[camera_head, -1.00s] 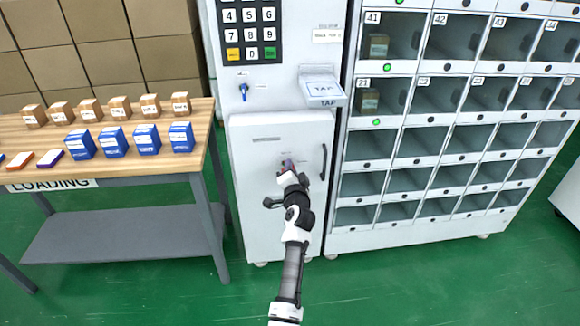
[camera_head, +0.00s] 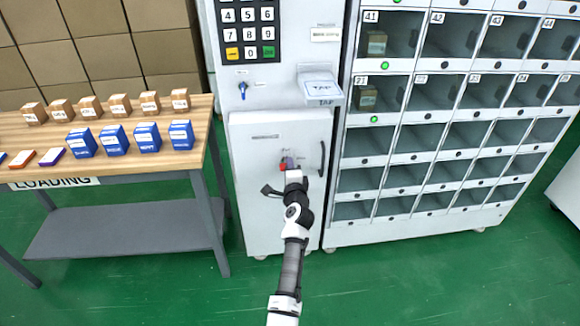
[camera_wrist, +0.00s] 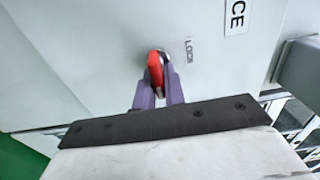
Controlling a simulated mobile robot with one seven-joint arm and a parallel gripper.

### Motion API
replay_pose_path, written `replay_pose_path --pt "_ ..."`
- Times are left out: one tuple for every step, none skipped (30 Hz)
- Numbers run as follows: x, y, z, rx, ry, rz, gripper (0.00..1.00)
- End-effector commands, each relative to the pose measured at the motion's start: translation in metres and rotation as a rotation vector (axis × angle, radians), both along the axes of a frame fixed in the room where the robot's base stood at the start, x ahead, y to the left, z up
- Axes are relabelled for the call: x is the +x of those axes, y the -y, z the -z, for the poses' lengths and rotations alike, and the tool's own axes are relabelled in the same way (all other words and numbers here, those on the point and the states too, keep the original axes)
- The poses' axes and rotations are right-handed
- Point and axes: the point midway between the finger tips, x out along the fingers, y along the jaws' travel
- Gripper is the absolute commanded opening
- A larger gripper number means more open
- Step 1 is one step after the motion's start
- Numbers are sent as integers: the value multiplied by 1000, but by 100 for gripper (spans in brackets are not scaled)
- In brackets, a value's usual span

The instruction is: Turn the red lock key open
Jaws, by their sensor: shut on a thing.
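The red lock key (camera_wrist: 155,68) sits in a round metal lock on the white cabinet door (camera_head: 262,205), beside a "LOCK" label (camera_wrist: 190,51). In the wrist view my gripper (camera_wrist: 158,88) has its two purple fingers closed around the key's sides. The key looks slightly tilted in that view. In the head view the key shows as a small red spot (camera_head: 284,164) at my gripper (camera_head: 290,162), partly hidden by the fingers. The door is shut.
A black door handle (camera_head: 322,158) is just right of the lock. A blue key (camera_head: 242,88) sits in the panel above, under the keypad (camera_head: 249,32). The compartment rack (camera_head: 385,122) stands at right, the loading table (camera_head: 200,150) at left.

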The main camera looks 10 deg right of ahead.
Motion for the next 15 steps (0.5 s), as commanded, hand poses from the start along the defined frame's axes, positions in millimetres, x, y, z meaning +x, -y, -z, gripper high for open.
replay_pose_path --pt "0 0 0 3 1 1 0" --pt "0 0 0 4 1 1 0" --pt "0 0 0 5 1 1 0" --pt "0 0 0 5 1 1 0" --pt "0 0 0 5 1 1 0" --pt "0 0 0 5 1 1 0" --pt "0 0 0 5 0 1 0" --pt "0 0 0 4 0 1 0" --pt "0 0 0 4 0 1 0" --pt "0 0 0 4 0 1 0" --pt "0 0 0 4 0 1 0" --pt "0 0 0 4 0 1 14" --pt "0 0 0 4 0 1 18" --pt "0 0 0 3 0 1 22" --pt "0 0 0 3 0 1 27"
